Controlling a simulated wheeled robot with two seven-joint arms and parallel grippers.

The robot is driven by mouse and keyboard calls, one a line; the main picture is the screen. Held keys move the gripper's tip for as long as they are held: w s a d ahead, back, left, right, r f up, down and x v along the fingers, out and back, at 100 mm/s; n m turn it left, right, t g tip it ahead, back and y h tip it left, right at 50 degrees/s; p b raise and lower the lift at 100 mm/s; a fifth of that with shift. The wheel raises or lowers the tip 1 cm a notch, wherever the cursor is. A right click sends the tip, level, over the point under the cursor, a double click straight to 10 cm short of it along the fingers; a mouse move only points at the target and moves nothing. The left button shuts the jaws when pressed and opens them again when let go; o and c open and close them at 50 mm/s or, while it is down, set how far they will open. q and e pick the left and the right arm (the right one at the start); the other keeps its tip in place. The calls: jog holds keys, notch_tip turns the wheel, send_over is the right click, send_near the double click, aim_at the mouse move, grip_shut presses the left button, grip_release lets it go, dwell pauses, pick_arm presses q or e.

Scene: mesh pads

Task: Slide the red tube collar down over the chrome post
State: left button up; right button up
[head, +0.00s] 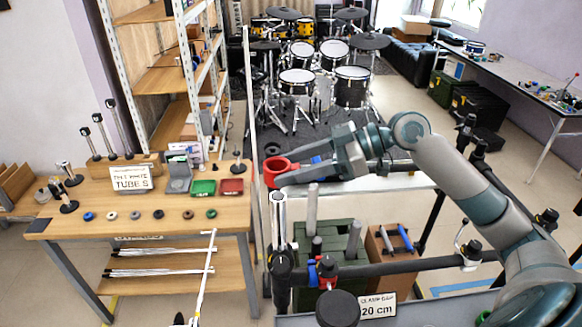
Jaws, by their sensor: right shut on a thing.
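The red tube collar (274,170) is a ring held at the tips of my right gripper (285,172), which reaches in from the right and is shut on it. The chrome post (278,225) stands upright below the collar, its top end showing just under the ring. In the picture the collar sits above the post's top and does not surround the visible shaft. Whether it is exactly in line with the post in depth, I cannot tell. The post's foot goes into a black clamp (281,268). My left gripper is not in view.
A dark horizontal bar (400,264) with a red and blue clamp (325,268) runs right from the post's foot. A green crate (345,240) with grey tubes stands behind. A wooden workbench (140,222) with small parts is at left; a drum kit (315,75) stands far back.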

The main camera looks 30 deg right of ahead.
jog(key=shift+s+f+b, duration=0.1)
jog(key=shift+f+b, duration=0.3)
jog(key=shift+f, duration=0.2)
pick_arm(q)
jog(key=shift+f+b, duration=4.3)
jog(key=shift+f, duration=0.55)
pick_arm(e)
jog(key=shift+f+b, duration=1.85)
jog(key=shift+f, duration=6.25)
jog(key=shift+f+b, duration=0.5)
jog(key=shift+f, duration=0.3)
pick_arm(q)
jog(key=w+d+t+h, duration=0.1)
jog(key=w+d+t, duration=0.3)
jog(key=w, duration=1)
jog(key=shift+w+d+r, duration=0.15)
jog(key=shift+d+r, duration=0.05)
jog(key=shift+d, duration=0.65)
